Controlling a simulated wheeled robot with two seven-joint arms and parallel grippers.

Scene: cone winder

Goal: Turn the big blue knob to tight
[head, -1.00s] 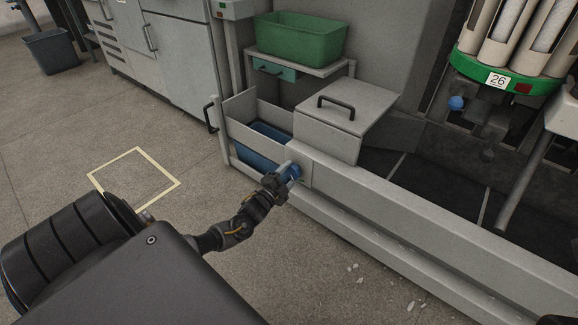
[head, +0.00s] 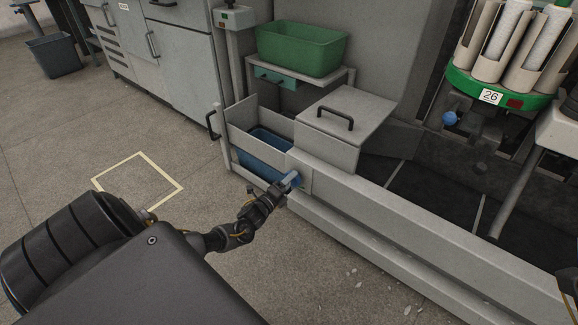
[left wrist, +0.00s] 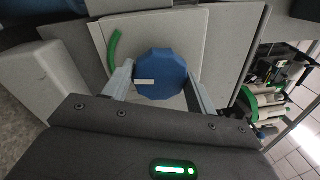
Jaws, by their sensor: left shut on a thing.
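The big blue knob (left wrist: 160,75) is many-sided, with a short white mark on its face, left of centre in the left wrist view. It sits on a pale plate (left wrist: 198,30) with a green arc (left wrist: 113,50) up and left of the knob. My left gripper (left wrist: 157,84) has one finger on each side of the knob and is shut on it. In the head view my left gripper (head: 287,183) is at the front face of the low grey machine rail, hiding most of the knob.
A blue bin (head: 262,150) sits in the open bay behind the knob. A grey lidded box (head: 345,125) with a black handle stands beside it. A green crate (head: 302,48) is on a stand behind. Floor left of my arm is clear, with a yellow marked square (head: 138,180).

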